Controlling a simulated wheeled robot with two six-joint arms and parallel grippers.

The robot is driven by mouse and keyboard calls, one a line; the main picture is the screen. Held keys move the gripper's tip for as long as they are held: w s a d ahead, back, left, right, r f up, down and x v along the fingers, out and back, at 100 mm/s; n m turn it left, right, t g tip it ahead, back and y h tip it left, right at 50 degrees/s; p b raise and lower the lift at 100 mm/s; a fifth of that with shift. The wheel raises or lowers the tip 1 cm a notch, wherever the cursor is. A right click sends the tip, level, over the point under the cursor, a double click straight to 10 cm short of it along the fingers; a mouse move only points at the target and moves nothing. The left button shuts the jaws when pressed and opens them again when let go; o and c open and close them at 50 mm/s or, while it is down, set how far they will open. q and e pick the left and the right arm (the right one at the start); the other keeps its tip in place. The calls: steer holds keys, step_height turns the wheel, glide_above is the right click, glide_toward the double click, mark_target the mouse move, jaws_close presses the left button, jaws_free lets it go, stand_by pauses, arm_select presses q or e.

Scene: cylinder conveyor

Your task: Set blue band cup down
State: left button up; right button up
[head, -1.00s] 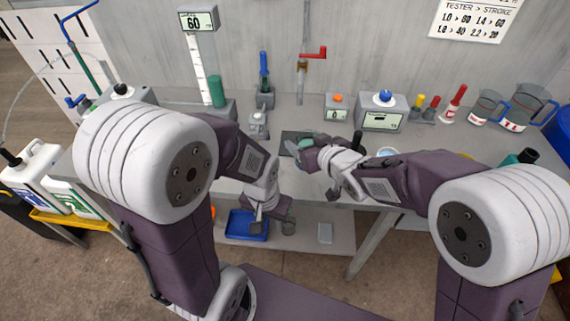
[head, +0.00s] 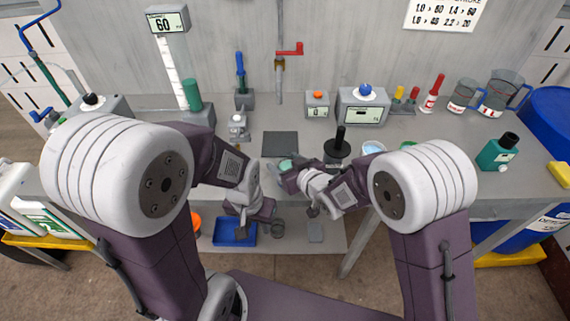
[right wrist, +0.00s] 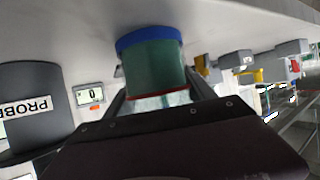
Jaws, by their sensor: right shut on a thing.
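My right gripper (head: 287,172) is shut on a green cup (right wrist: 153,70), seen large in the right wrist view. The cup has a blue band at its end toward the grey bench and a thin red edge at the other end. In the head view the cup (head: 286,164) is a small teal shape in front of the dark square mat (head: 280,144). Whether its base touches the bench is unclear. My left gripper (head: 242,212) is low in front of the bench edge, left of the cup; its fingers are too small to read.
A black-handled dark container (head: 337,150) stands right of the mat, with a pale cup (head: 373,147) beyond it. Display boxes (head: 362,107) line the back. A blue tray (head: 235,228) lies on the lower shelf. The dark mat is bare.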

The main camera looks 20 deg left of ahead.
steer(key=shift+w, duration=0.1)
steer(key=shift+f, duration=0.1)
steer(key=o, duration=1.6)
steer(key=shift+r, duration=0.35)
steer(key=v, duration=0.8)
steer(key=shift+s+d, duration=0.2)
steer(key=shift+s, duration=0.05)
steer(key=shift+b+v, duration=0.75)
steer(key=shift+v, duration=0.25)
steer(key=shift+s+d+r, duration=0.25)
steer(key=shift+s+d, duration=0.2)
steer(key=shift+s, duration=0.05)
